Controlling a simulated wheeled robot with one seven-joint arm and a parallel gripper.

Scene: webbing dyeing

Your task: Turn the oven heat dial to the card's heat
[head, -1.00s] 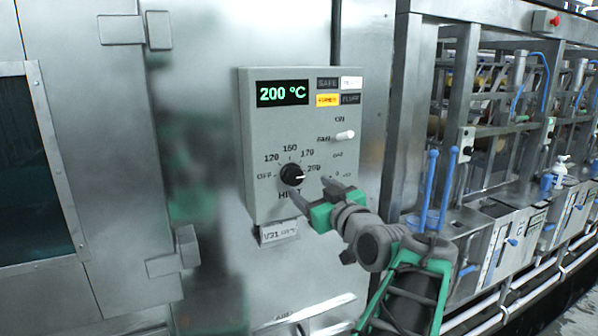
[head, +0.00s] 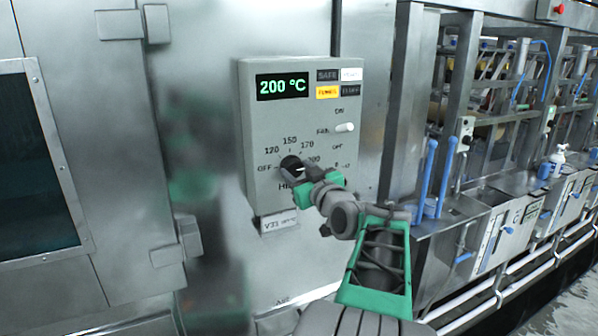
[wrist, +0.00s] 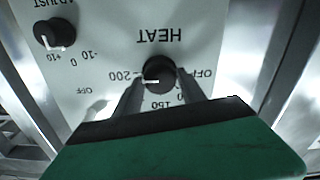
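The black heat dial (head: 291,167) is on the grey control box (head: 262,127), with marks OFF, 120, 150, 170 and 200. In the wrist view the dial (wrist: 159,75) has its white pointer toward 200. The display (head: 282,86) reads 200 °C. My gripper (head: 300,180) is at the dial; in the wrist view its two fingers (wrist: 160,88) stand on either side of the knob and look open, with contact unclear. A small white card (head: 279,221) hangs under the box; it seems to start with V31, but its heat is too small to read.
A white fan switch (head: 344,127) and an adjust dial (wrist: 55,36) are near the heat dial. The oven door (head: 95,120) is left; blue-handled machinery (head: 428,180) is right.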

